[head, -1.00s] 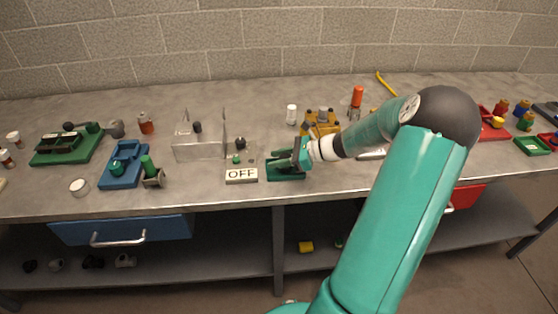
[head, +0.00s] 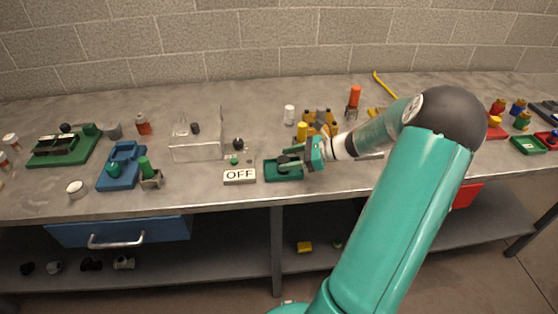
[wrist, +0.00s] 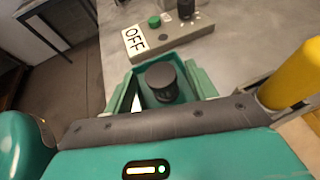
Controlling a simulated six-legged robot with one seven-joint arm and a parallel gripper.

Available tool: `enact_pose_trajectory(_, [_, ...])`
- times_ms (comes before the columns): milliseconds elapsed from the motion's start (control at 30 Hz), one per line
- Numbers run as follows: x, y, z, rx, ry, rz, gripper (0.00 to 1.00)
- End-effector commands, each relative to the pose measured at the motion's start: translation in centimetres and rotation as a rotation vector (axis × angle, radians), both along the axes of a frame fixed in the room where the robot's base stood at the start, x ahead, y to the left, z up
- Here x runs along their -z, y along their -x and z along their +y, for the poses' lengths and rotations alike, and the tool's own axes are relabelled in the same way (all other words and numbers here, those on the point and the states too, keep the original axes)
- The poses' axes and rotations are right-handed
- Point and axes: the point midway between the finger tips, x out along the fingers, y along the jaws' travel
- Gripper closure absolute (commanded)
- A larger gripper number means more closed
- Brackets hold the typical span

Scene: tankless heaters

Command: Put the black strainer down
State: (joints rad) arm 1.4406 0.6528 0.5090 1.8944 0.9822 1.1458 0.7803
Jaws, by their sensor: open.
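The black strainer (wrist: 162,82) shows in the wrist view as a short dark cylinder with a round top, inside a small green tray (wrist: 183,62). In the head view the green tray (head: 284,177) sits near the bench's front edge, and a dark piece of the strainer (head: 284,159) shows at its top. My gripper (head: 302,157) is open, low over the right part of the tray. In the wrist view the strainer lies just beyond the gripper's dark front edge. The strainer's lower part is hidden, and I cannot tell whether a finger touches it.
A switch box marked OFF (head: 239,177) stands just left of the tray. A clear open box (head: 194,150) is behind it to the left. Yellow parts (head: 318,124) stand close behind my gripper. A blue fixture (head: 121,170) is farther left.

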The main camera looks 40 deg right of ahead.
Motion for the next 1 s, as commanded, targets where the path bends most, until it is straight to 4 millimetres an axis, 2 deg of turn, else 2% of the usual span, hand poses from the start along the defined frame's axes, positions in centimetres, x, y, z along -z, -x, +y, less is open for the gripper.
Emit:
enact_pose_trajectory(100, [-1.1, 2.0, -1.8, 0.004, 0.003, 0.001, 0.44])
enact_pose_trajectory(300, [-2.5, 4.5, -3.9, 0.001, 0.003, 0.0, 0.44])
enact_pose_trajectory(433, [-2.9, 5.3, -4.5, 0.001, 0.001, 0.001, 0.44])
enact_pose_trajectory(633, [-3.0, 5.4, -4.4, -0.007, 0.005, 0.002, 0.44])
enact_pose_trajectory(767, [-3.7, 4.3, -2.0, -0.088, 0.085, 0.021, 0.44])
enact_pose_trajectory(867, [-4.7, 3.2, 2.1, -0.225, 0.222, 0.043, 0.44])
enact_pose_trajectory(1000, [-6.4, 2.6, 8.8, -0.472, 0.473, 0.052, 0.44])
